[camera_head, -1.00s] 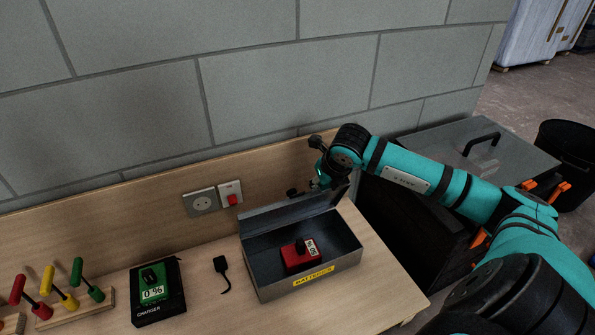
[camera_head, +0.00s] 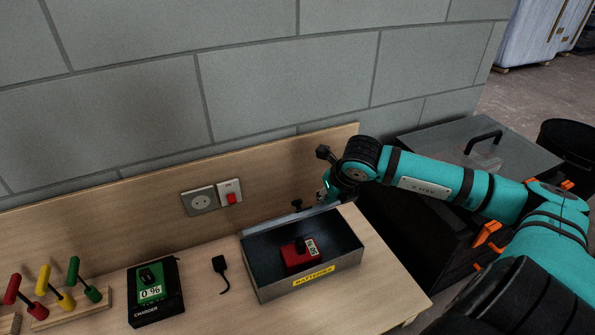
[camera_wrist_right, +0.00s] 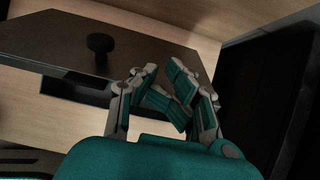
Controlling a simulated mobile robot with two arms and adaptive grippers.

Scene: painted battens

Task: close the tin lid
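The tin is an open grey metal box (camera_head: 338,281) with a yellow label on its front, on the bench. Its lid (camera_head: 285,220) is open and tilted back behind the box, seen almost edge-on. A dark knob (camera_head: 297,205) shows behind the lid. In the right wrist view, the dark lid (camera_wrist_right: 55,40) with its black knob (camera_wrist_right: 100,43) lies beyond my fingers to the left. My right gripper (camera_head: 325,193) is behind the tin's back right corner; contact with the lid is unclear. Its fingers (camera_wrist_right: 164,72) look drawn together and empty. My left gripper is not in view.
A red battery (camera_head: 300,254) sits inside the tin. A wooden back panel (camera_head: 120,222) carries a socket and red switch. Bare bench lies in front.

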